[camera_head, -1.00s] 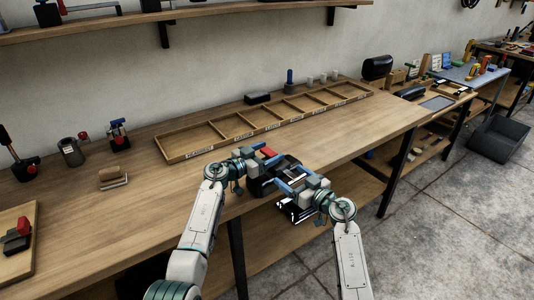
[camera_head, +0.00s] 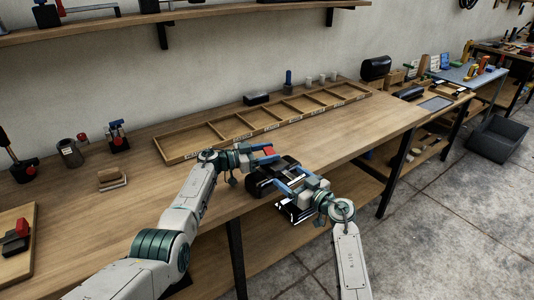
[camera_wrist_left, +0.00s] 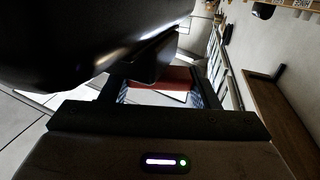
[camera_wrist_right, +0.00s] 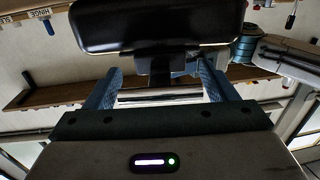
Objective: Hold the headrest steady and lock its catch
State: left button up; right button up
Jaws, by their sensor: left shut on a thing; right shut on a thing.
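The black padded headrest (camera_head: 262,183) is at the table's front edge in the head view, and its dark cushion (camera_wrist_right: 155,22) fills the top of the right wrist view. The red catch (camera_head: 265,150) shows at its back, and red with a pale face (camera_wrist_left: 165,82) lies between the fingers in the left wrist view. My left gripper (camera_head: 262,153) is shut on this red catch. My right gripper (camera_head: 287,180) is shut on the headrest's shiny metal part (camera_wrist_right: 160,96), below the cushion. The cushion hides part of the left wrist view, and the catch's exact position is unclear.
A long divided wooden tray (camera_head: 196,154) lies along the back of the workbench (camera_head: 110,225). Clamps and a small wooden block (camera_head: 109,176) stand at left. A dark grey bin (camera_head: 499,138) sits on the floor at right. The bench's middle is mostly clear.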

pick_arm(q)
jog(key=shift+f+g, duration=0.15)
jog(key=shift+g, duration=0.15)
jog(key=o, duration=1)
jog(key=v, duration=1.2)
